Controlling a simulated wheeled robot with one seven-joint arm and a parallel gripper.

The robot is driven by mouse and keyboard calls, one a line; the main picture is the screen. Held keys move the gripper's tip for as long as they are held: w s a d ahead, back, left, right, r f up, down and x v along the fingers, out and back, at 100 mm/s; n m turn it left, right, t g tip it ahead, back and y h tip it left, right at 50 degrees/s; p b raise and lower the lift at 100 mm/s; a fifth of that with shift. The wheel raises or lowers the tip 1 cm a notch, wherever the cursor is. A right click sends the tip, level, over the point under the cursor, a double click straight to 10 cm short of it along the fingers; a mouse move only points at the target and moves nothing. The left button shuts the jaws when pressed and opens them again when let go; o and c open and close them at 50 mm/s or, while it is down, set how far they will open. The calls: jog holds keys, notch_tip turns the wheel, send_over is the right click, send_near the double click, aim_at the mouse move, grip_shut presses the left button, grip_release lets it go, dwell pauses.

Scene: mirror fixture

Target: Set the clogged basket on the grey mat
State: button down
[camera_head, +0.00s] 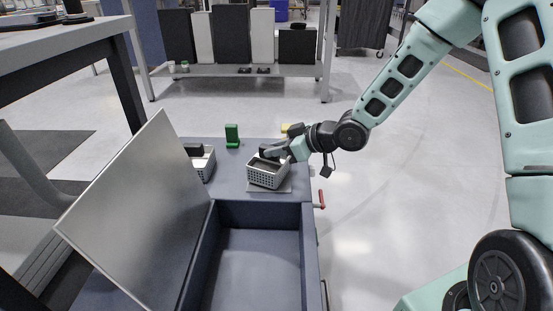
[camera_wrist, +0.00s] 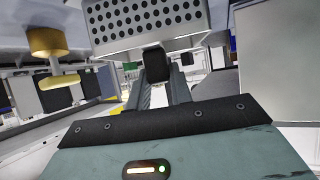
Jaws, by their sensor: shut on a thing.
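My gripper (camera_head: 268,154) is shut on the dark handle of a light grey perforated basket (camera_head: 267,178). In the wrist view the black handle block (camera_wrist: 155,65) sits between my fingers, with the basket's holed wall (camera_wrist: 150,22) above it. The basket is roughly upright over the grey mat (camera_head: 285,188), whose edge shows around its base. I cannot tell whether it touches the mat. A second similar basket (camera_head: 207,167) with a dark handle stands to the left, partly hidden by a tilted panel. Whether the holes are clogged is too small to tell.
The large tilted silvery panel (camera_head: 140,215) rises left of an open, empty-looking bin (camera_head: 262,260) in front of the baskets. A green block (camera_head: 232,136) stands behind, between the baskets. A red handle (camera_head: 321,199) sticks out at the right edge. Floor to the right is clear.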

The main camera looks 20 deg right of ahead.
jog(key=shift+f, duration=0.45)
jog(key=shift+f, duration=0.15)
jog(key=c, duration=1.3)
grip_release()
jog(key=shift+o, duration=0.2)
